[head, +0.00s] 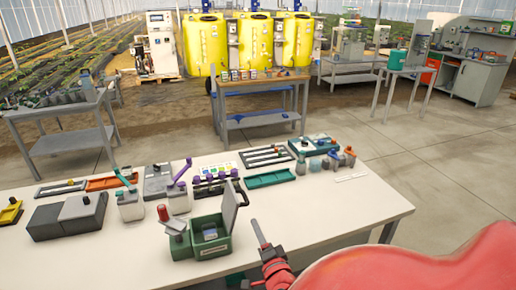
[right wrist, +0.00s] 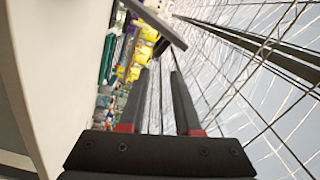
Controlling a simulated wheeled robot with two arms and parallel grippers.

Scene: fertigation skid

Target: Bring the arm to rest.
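My right arm (head: 400,268) comes in red from the lower right of the head view, large and close. My right gripper (head: 262,236) is by the table's front edge, just right of the green open-lidded box (head: 205,242). The head view shows it side-on. In the right wrist view the two dark fingers (right wrist: 160,78) stand apart with nothing between them. The wrist picture is turned on its side, with the table along its left. My left arm and gripper are not in view.
The white table (head: 325,215) bears bottles, racks, trays and a grey case (head: 68,217), mostly left and centre. Its right end is largely clear. Behind stand a wooden-topped bench (head: 262,84), side tables and yellow tanks (head: 205,45), with open floor between.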

